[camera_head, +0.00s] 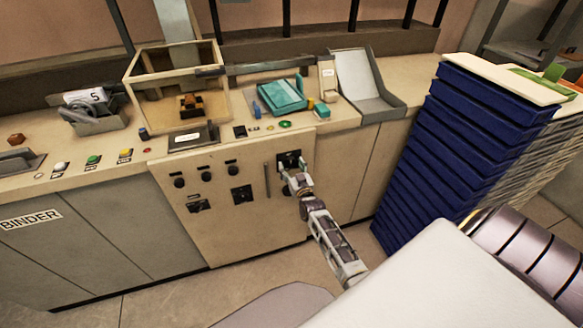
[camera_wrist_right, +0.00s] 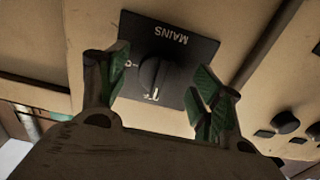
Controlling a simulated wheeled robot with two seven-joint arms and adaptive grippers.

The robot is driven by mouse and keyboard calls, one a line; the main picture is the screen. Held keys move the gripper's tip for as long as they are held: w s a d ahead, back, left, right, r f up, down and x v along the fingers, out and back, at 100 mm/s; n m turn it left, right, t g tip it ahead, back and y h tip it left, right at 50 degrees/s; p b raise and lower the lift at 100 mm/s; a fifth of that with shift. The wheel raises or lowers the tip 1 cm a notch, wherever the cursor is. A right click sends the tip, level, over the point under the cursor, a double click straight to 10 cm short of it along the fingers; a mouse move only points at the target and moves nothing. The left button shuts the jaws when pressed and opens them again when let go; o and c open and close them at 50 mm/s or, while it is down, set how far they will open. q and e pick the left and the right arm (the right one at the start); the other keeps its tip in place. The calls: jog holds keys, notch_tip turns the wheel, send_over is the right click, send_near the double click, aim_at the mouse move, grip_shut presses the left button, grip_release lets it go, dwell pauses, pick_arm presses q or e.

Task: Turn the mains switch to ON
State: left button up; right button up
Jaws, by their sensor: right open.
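The mains switch (camera_head: 289,158) is a black square plate on the front of the beige cabinet, partly covered by my right gripper in the head view. In the right wrist view its plate (camera_wrist_right: 186,60) reads MAINS upside down. Its round black knob (camera_wrist_right: 153,76) has a pale mark at its lower end and a small pale letter to its left; I cannot tell the setting. My right gripper (camera_head: 294,177) is open, its green-padded fingers on either side of the knob in the right wrist view (camera_wrist_right: 162,65). No contact is clear. My left gripper is out of view.
A vertical handle (camera_head: 267,180) is just left of the switch. Several black knobs (camera_head: 204,168) are farther left on the cabinet front (camera_head: 225,215). A tall stack of blue trays (camera_head: 440,150) stands to the right. A beige counter with devices is above.

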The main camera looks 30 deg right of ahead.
jog(key=shift+w, duration=0.15)
jog(key=shift+c, duration=0.3)
jog(key=c, duration=1)
